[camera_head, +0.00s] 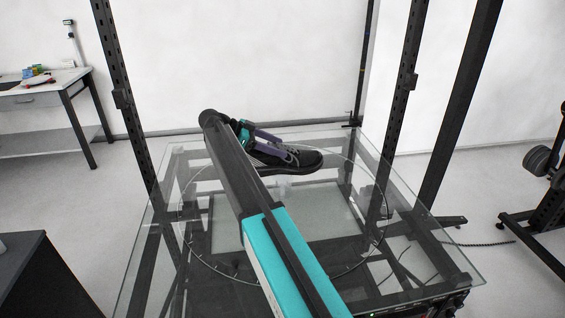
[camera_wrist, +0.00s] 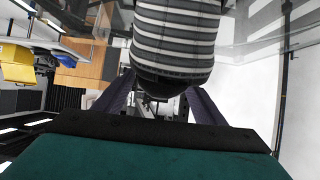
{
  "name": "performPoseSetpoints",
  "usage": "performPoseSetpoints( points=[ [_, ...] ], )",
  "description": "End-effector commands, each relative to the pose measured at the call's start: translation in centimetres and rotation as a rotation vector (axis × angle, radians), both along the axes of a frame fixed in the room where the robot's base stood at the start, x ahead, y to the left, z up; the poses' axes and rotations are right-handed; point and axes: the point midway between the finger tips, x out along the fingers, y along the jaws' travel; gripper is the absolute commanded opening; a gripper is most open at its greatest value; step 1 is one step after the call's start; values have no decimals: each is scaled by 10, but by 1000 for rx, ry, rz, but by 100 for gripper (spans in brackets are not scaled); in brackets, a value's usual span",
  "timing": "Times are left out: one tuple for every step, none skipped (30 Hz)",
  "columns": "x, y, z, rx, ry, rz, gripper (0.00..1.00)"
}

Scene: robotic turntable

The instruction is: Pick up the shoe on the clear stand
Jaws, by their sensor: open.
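The dark shoe (camera_head: 303,160) with a pale sole sits on a small clear stand (camera_head: 284,184) above the glass turntable, toe to the right. My gripper (camera_head: 262,138) is at the shoe's left end, with one purple-grey finger showing across its upper side. My arm hides part of the shoe's left end. In the wrist view, the shoe's rounded, striped end (camera_wrist: 175,40) fills the upper middle. The open fingers of my gripper (camera_wrist: 160,88) lie to either side of it; I cannot tell whether they touch it.
The glass table (camera_head: 420,255) has a round turntable outline and a dark frame with tall posts (camera_head: 125,95) around it. A workbench (camera_head: 45,95) stands at the far left, and a dark cabinet (camera_head: 40,280) at the near left. The glass right of the shoe is clear.

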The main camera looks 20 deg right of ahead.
Motion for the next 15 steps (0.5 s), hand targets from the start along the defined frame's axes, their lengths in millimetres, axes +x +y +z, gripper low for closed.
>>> performPoseSetpoints(
  points=[
    [0,0,0,0,0,0,64],
    [0,0,0,0,0,0,64],
    [0,0,0,0,0,0,64],
    [0,0,0,0,0,0,64],
    [0,0,0,0,0,0,62],
    [0,0,0,0,0,0,56],
    [0,0,0,0,0,0,50],
    [0,0,0,0,0,-1,45],
    [0,0,0,0,0,-1,39],
    [0,0,0,0,0,-1,34],
    [0,0,0,0,0,-1,29],
    [0,0,0,0,0,-1,22],
    [0,0,0,0,0,-1,17],
    [0,0,0,1,0,-1,12],
    [0,0,0,1,2,-1,5]
  ],
)
